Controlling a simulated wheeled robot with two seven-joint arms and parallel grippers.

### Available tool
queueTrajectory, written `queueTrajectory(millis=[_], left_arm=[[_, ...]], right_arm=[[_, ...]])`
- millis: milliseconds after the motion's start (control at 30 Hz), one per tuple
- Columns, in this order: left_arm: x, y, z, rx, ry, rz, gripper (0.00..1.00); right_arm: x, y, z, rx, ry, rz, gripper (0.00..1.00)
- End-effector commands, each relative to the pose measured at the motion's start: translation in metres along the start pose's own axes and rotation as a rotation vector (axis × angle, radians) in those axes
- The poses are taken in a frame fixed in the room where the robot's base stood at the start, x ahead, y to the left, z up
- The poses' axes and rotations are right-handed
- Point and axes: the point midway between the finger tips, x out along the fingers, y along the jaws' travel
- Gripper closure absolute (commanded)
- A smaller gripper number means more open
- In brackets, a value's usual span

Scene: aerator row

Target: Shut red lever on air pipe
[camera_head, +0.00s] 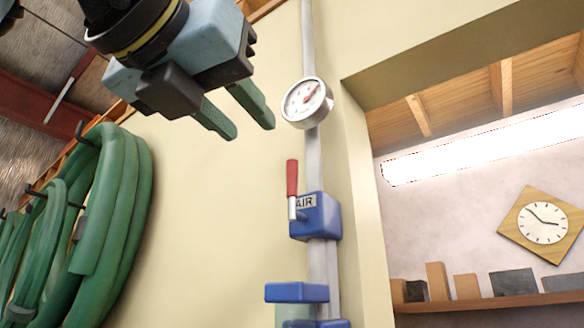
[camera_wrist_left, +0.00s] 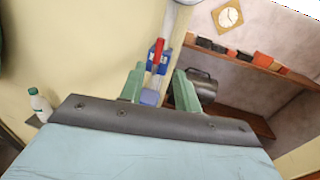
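The red lever (camera_head: 292,178) stands upright on the blue valve block (camera_head: 318,216), which carries an AIR label and sits on the grey air pipe (camera_head: 309,45). In the left wrist view the red lever (camera_wrist_left: 157,54) shows beyond the fingers, in front of the blue block (camera_wrist_left: 165,62). My left gripper (camera_head: 246,130) is open, its two green fingers apart and empty. It is above and left of the lever in the head view, not touching it. In the left wrist view the gripper (camera_wrist_left: 163,85) shows the same gap. My right gripper is not in view.
A round pressure gauge (camera_head: 306,103) is on the pipe close to my left fingers. Green hoses (camera_head: 108,215) hang at the left. A recess at the right holds a shelf (camera_head: 500,303) with blocks and a wall clock (camera_head: 541,224). A white bottle (camera_wrist_left: 39,103) stands at the lower left.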

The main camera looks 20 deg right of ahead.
Motion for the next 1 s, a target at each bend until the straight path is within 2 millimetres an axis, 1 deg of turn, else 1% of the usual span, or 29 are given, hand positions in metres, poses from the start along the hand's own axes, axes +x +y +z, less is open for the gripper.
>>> queueTrajectory(millis=[167,400,500,600,700,800,1000], left_arm=[[0.022,0.001,0.001,-0.001,0.005,0.005,0.67],[0.073,0.0,0.003,0.0,0.005,0.002,0.67],[0.093,0.0,0.002,0.0,0.005,0.001,0.67],[0.109,-0.001,0.002,0.001,0.004,0.001,0.67],[0.121,0.0,0.001,0.0,0.003,0.001,0.67],[0.128,0.0,0.001,0.001,0.003,0.0,0.67],[0.132,0.0,-0.001,0.001,0.001,0.0,0.67]], right_arm=[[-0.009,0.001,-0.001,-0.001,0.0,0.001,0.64],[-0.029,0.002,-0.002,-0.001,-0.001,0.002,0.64],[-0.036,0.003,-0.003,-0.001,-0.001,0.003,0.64],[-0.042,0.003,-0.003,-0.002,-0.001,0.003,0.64],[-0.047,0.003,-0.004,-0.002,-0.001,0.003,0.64],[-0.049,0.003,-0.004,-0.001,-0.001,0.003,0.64],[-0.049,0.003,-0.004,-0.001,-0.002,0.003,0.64]])
